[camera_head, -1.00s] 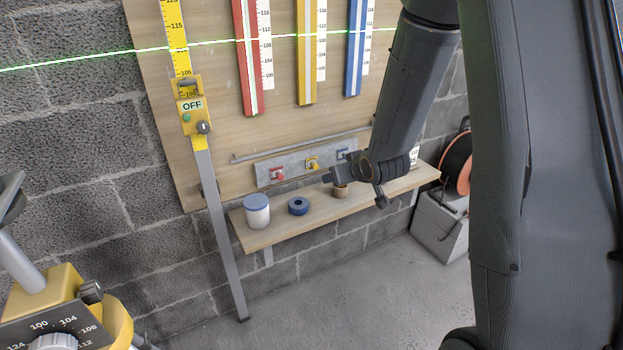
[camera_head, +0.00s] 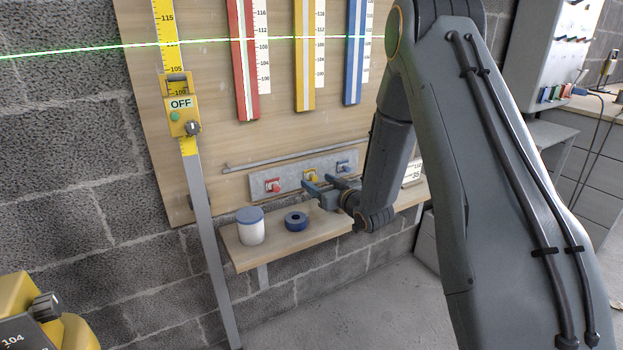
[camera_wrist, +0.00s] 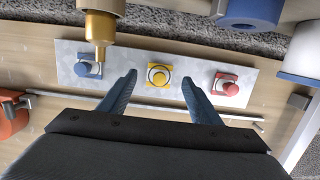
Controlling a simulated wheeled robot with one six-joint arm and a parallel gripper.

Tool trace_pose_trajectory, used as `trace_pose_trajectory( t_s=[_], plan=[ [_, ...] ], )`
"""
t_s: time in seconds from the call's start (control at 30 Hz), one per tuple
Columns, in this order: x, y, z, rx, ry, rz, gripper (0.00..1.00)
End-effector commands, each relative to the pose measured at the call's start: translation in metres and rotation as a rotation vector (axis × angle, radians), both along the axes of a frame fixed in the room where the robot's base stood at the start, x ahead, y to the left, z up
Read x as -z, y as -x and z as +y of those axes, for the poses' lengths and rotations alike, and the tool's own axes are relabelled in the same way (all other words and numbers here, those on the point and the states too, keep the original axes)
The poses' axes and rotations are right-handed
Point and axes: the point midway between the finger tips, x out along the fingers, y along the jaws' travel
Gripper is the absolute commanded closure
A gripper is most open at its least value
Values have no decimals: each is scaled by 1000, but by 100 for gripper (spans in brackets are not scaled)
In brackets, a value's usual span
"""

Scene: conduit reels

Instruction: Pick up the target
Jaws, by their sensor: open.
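A grey metal strip (camera_head: 290,180) on the wooden board holds three small targets: red (camera_head: 272,186), yellow (camera_head: 310,176) and blue (camera_head: 343,167). The wrist view also shows the red (camera_wrist: 227,85), yellow (camera_wrist: 159,76) and blue (camera_wrist: 88,67) targets. My gripper (camera_head: 312,195) is open and empty in front of the strip. In the wrist view its two fingers (camera_wrist: 158,84) point toward the strip, one on each side of the yellow target in the picture. I cannot tell how far they are from it. The frames do not show which target is meant.
A wooden shelf (camera_head: 268,250) below the strip carries a white jar with a blue lid (camera_head: 250,228) and a blue tape roll (camera_head: 296,221). A brass-coloured cylinder (camera_wrist: 101,28) is close to the fingers. A metal rail (camera_head: 280,157) runs above the strip.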

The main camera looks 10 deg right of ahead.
Motion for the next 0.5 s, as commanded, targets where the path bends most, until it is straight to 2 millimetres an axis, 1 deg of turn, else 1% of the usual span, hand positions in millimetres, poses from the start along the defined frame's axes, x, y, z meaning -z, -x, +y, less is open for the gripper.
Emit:
trace_pose_trajectory(
  t_s=[0.03,0.1,0.2,0.47,0.5],
  plan=[
    [2,-8,3,-2,1,-2,42],
    [4,-16,6,-2,1,0,42],
    [5,-24,8,-1,0,1,42],
    [4,-26,8,0,0,1,42],
    [4,-26,8,0,0,1,47]
  ],
)
